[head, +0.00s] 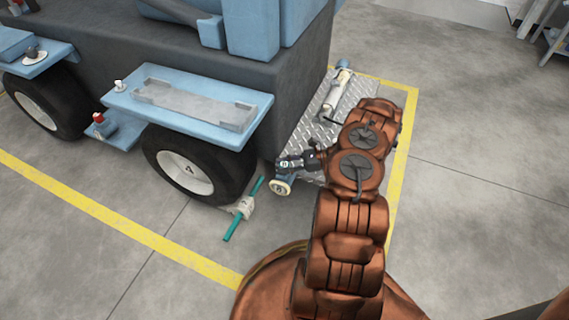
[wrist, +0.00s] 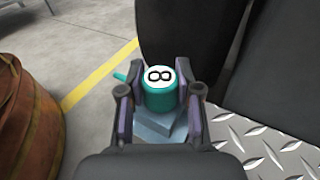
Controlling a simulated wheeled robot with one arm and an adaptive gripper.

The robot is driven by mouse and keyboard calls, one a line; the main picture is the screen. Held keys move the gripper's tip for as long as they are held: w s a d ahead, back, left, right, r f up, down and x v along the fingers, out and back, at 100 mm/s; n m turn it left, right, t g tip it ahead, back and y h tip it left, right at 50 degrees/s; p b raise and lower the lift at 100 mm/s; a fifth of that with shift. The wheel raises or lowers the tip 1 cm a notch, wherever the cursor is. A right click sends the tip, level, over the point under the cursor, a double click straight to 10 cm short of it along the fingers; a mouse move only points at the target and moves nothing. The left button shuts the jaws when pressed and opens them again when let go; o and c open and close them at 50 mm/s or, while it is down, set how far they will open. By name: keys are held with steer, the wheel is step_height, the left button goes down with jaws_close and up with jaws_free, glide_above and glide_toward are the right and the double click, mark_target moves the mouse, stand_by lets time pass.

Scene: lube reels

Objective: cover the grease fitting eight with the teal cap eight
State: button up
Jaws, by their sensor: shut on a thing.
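The teal cap eight (wrist: 159,98) has a white top with a black 8 and sits between the two fingers of my gripper (wrist: 160,92) in the wrist view. My gripper is shut on it. A blue-grey block (wrist: 150,130) shows just below the cap; I cannot tell whether they touch. In the head view my gripper (head: 286,164) is low at the machine's near corner, beside the tyre. A cream disc with a dark mark (head: 281,188) faces out just under it on a blue part. The grease fitting eight itself is not visible; the cap and gripper may hide it.
A black tyre (head: 205,153) is close left of my gripper. A teal bar (head: 231,225) with a pale block lies on the floor by it. A diamond-plate step (head: 318,125) carries a white cylinder (head: 338,94). A blue shelf (head: 118,104) holds a grey tray.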

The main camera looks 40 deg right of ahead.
steer(key=shift+f, duration=0.2)
steer(key=o, duration=0.9)
steer(key=v, duration=1.2)
steer(key=shift+s+f, duration=0.1)
stand_by(0.4)
